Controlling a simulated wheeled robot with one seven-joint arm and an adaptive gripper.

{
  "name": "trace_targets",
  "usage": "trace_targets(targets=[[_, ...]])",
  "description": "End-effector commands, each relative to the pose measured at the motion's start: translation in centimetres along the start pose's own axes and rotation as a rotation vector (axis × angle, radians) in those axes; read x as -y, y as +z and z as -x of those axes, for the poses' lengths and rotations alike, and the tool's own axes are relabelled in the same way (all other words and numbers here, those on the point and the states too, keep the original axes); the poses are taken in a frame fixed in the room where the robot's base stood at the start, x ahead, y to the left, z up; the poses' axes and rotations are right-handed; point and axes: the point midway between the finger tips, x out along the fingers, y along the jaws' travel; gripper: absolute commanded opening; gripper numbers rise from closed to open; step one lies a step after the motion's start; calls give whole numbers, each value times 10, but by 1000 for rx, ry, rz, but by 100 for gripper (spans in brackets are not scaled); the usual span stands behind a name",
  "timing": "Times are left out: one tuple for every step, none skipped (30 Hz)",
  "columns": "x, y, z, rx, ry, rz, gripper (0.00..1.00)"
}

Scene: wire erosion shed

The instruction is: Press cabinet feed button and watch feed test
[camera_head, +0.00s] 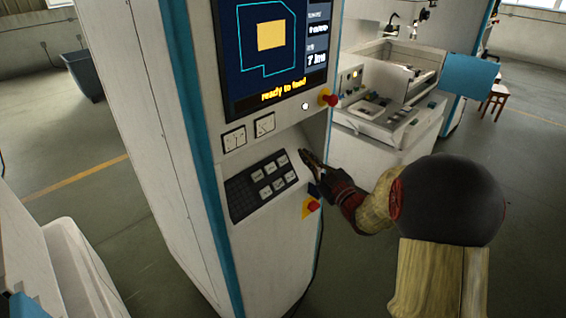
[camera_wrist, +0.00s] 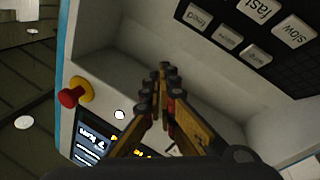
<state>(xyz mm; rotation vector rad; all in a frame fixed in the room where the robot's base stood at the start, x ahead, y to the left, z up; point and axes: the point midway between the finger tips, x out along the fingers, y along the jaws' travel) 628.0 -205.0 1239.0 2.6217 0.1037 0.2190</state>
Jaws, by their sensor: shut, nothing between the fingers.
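The tall white cabinet (camera_head: 150,110) with a blue edge stands in the middle of the head view. Its screen (camera_head: 268,52) shows a blue outline, a yellow block and the words "ready to feed". Its sloped dark keypad (camera_head: 245,200) carries several pale keys, too small to read there. In the wrist view the keys lie at the top right, "fast" (camera_wrist: 258,10) and "slow" (camera_wrist: 294,31) among them; one key (camera_wrist: 197,17) may read "feed". My gripper (camera_head: 304,154) is shut and empty, right of the keypad; its fingertips (camera_wrist: 164,70) appear apart from the keys.
A red knob (camera_head: 328,98) sits right of the screen, also in the wrist view (camera_wrist: 72,95). A second red knob on yellow (camera_head: 312,206) is below my gripper. A white machine (camera_head: 395,110) stands behind at right, with a stool (camera_head: 495,97) beyond.

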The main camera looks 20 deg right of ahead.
Motion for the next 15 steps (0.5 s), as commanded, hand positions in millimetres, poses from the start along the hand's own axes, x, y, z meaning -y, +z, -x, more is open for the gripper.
trace_targets(targets=[[0,-2,0,-7,1,1,0],[0,-3,0,-10,1,2,0],[0,-3,0,-11,2,4,0],[0,-3,0,-10,2,5,0],[0,-3,0,-10,2,5,0],[0,-3,0,-9,2,5,0],[0,-3,0,-9,2,4,0],[0,-3,0,-9,2,4,0],[0,-3,0,-9,2,4,0],[0,-2,0,-9,2,4,0],[0,-2,0,-8,2,4,0],[0,-2,-1,-8,2,4,0],[1,-1,-1,-8,1,4,0],[2,0,-2,-8,1,4,0],[3,1,-4,-8,1,4,0]])
